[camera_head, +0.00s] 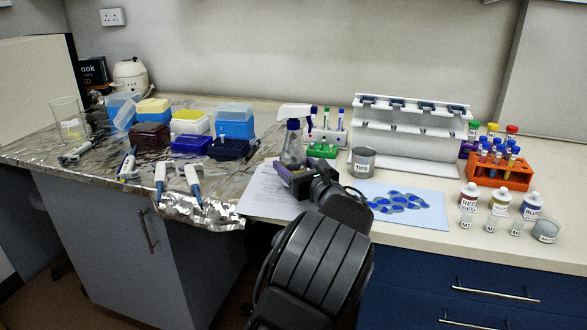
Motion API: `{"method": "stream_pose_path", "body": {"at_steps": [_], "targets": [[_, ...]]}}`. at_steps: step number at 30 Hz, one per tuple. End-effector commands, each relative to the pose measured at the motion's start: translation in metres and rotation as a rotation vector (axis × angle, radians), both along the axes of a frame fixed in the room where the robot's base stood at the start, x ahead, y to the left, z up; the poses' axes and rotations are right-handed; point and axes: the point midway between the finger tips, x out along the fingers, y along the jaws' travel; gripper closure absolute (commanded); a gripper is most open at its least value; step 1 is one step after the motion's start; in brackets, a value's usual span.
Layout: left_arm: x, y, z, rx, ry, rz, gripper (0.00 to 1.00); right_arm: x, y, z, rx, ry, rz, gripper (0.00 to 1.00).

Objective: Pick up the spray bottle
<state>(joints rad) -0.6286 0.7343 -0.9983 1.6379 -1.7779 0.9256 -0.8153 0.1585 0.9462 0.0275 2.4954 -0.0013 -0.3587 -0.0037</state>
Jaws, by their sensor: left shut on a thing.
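The spray bottle (293,150) has a white trigger head and a grey, see-through body. It stands upright near the middle of the bench, by the white paper sheet (262,193). My left gripper (294,172) is at the lower part of the bottle, shut on it. The gripper and wrist hide the bottle's base, so I cannot tell whether it touches the bench. My right gripper is not in view.
A white pipette stand (408,140) and a cup (363,162) are right of the bottle. Pipettes (193,184) and coloured tip boxes (235,121) lie left on foil. An orange rack (500,172) stands far right.

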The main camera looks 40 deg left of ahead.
Motion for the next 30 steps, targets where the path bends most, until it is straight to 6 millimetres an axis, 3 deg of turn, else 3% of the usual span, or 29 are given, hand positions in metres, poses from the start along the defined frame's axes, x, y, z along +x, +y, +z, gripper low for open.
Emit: {"method": "stream_pose_path", "body": {"at_steps": [6, 13, 30], "targets": [[0.000, 0.000, 0.044, 0.001, -0.008, -0.001, 1.00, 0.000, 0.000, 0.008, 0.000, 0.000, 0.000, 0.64], [0.000, 0.000, 0.079, 0.002, -0.004, 0.000, 1.00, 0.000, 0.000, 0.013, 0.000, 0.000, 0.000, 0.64], [0.000, 0.000, 0.087, 0.004, -0.002, 0.000, 1.00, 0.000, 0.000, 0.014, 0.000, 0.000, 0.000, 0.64]]}}
